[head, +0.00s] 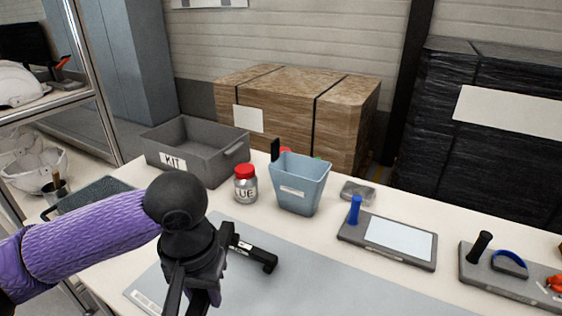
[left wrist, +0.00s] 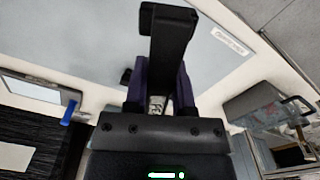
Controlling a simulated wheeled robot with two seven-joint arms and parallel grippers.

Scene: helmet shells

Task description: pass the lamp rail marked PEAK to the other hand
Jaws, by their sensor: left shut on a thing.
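The lamp rail (head: 256,252) is a black bar with a small white label and a bent end. In the head view it sticks out to the right from behind my left gripper (head: 203,270), above the grey mat. In the left wrist view the black rail (left wrist: 168,35) stands up between the fingers of my left gripper (left wrist: 160,78), which is shut on it. The lettering on the label is too small to read. Part of the rail is hidden by the gripper. My right gripper is not in view.
A grey mat (head: 330,285) covers the front of the table. Behind it stand a grey KIT bin (head: 207,172), a red-lidded jar (head: 245,190), a blue bin (head: 298,190) and a tray with a blue post (head: 349,232). Another tray (head: 500,284) lies at right.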

